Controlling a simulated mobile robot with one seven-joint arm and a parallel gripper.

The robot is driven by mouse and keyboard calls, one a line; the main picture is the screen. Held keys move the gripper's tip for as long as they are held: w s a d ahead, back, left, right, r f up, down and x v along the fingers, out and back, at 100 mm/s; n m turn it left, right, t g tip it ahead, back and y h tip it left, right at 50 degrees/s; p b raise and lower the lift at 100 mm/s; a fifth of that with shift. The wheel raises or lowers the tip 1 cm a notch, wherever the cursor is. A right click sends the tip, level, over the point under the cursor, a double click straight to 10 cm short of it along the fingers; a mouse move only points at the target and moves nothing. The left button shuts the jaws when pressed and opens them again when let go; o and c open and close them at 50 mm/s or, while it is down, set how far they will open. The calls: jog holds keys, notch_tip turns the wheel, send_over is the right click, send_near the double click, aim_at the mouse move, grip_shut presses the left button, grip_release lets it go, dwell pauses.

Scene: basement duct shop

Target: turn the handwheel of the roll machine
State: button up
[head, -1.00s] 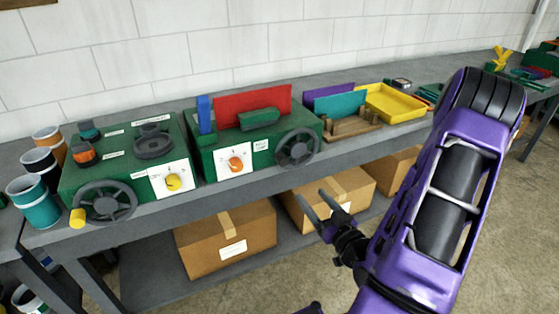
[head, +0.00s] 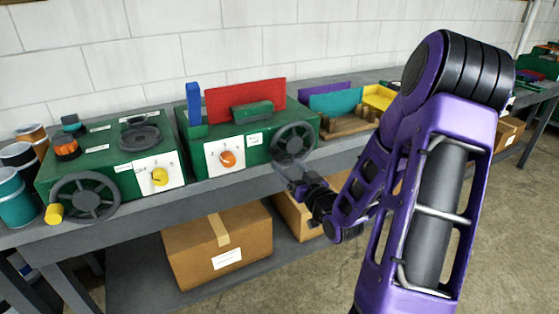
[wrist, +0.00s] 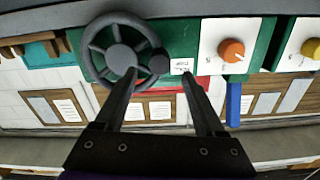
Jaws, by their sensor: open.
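Two green machines stand side by side on the grey bench; their small labels are too blurred to read. The right machine (head: 190,135) has a dark grey spoked handwheel (head: 294,142) on its front right. The left machine (head: 45,165) has a similar handwheel (head: 85,201) with a yellow knob. My gripper (head: 287,178) is open and empty, just in front of and below the right machine's handwheel. In the wrist view, this handwheel (wrist: 118,58) lies beyond my gripper (wrist: 158,76). Its black knob (wrist: 159,62) shows between the fingertips; contact cannot be told.
An orange dial (head: 228,158) and an upright red panel (head: 245,102) are on the right machine. Cardboard boxes (head: 218,250) sit on the shelf below.

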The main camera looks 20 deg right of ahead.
aim_at(280, 157)
jog(key=w, duration=0.5)
jog(key=shift+w+a, duration=0.1)
jog(key=shift+w, duration=0.3)
grip_shut()
dwell(1.0)
